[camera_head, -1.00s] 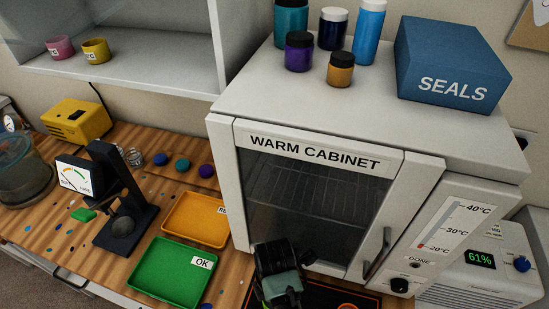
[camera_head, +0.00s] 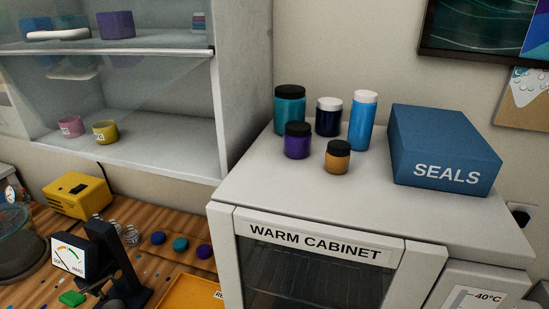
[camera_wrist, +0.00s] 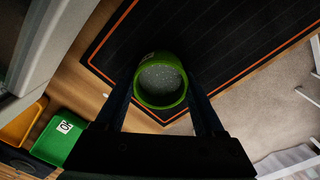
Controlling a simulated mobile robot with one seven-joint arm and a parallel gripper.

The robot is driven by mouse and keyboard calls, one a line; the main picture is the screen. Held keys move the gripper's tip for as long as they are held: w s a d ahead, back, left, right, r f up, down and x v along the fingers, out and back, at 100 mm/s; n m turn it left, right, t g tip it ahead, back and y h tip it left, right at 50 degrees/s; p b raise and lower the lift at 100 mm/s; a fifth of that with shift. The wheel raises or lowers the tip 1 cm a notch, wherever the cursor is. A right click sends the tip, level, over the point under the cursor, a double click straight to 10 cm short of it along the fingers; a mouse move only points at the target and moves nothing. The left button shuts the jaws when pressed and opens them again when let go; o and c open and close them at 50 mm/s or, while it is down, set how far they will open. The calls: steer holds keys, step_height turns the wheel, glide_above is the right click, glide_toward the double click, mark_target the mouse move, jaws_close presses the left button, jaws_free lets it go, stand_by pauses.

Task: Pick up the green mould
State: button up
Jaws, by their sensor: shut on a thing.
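The green mould (camera_wrist: 168,58) is a round cup, seen from above in the wrist view. It has a small white label on its rim and a pale grey, speckled surface inside. My gripper (camera_wrist: 160,88) has one dark finger on each side of it and is shut on it. The mould is above the edge of a black mat (camera_wrist: 240,42) with an orange border; its height above the mat is hard to judge. Neither the gripper nor this mould shows in the head view.
The warm cabinet (camera_head: 314,243) stands at the centre of the head view, with jars and a blue SEALS box (camera_head: 445,150) on top. A green OK tray (camera_wrist: 50,148) and an orange tray (camera_wrist: 18,128) lie left in the wrist view. A gauge stand (camera_head: 115,265) is on the bench.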

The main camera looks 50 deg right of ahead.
steer(key=shift+r, duration=0.15)
step_height(320, 180, up, 10)
steer(key=w+a+f+m, duration=0.1)
steer(key=w+a+m, duration=0.2)
steer(key=a+m, duration=0.3)
steer(key=w+a+f+m, duration=0.1)
steer(key=w+a+m, duration=0.3)
steer(key=a, duration=1.1)
steer(key=m+b, duration=0.1)
steer(key=m, duration=0.1)
steer(key=shift+w+f+m, duration=0.2)
steer(key=shift+f+m, duration=0.1)
steer(key=shift+m, duration=0.1)
steer(key=shift+f, duration=0.1)
